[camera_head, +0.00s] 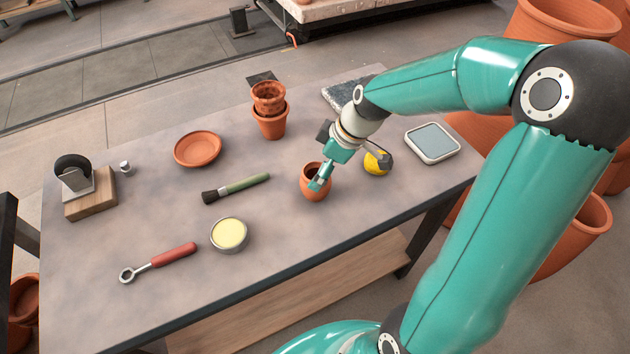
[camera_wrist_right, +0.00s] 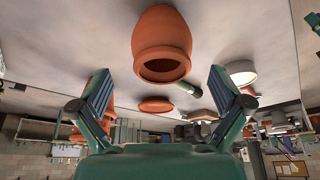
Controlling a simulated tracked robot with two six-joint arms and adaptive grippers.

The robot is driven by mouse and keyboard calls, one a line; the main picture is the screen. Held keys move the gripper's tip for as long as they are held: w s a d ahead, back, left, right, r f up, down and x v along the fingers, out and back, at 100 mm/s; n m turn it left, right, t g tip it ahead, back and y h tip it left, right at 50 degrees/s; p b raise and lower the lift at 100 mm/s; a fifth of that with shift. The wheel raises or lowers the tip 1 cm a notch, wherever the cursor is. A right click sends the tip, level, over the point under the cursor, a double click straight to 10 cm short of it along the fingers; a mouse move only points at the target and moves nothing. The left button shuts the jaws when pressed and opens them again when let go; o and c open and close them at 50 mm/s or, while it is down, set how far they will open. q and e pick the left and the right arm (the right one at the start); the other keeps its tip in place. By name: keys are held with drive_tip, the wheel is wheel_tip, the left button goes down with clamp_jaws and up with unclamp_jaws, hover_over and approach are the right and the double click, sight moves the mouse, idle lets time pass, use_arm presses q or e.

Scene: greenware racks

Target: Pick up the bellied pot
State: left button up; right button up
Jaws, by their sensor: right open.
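The bellied pot (camera_head: 313,190) is a small round terracotta pot with a dark open mouth, upright near the front edge of the table. My right gripper (camera_head: 319,182) reaches it from the upper right, and its fingers cover part of the pot's rim. In the right wrist view the pot (camera_wrist_right: 161,35) appears upside down, mouth towards me, centred ahead of the gripper (camera_wrist_right: 160,78). The two fingers are spread wide with a gap on each side of the pot. Nothing is held. My left gripper is not in view.
A yellow tape measure (camera_head: 376,163) lies close to the right of the gripper. Stacked pots (camera_head: 270,123) stand behind. A green-handled brush (camera_head: 238,188), a tin (camera_head: 230,235) and a terracotta saucer (camera_head: 198,149) are to the left. The table (camera_head: 290,250) is bare in front of the pot.

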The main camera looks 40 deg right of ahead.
drive_tip(key=shift+p+x, duration=0.4)
drive_tip(key=shift+x, duration=1.9)
drive_tip(key=shift+s, duration=0.2)
drive_tip(key=c, duration=1.3)
drive_tip(key=shift+c, duration=0.2)
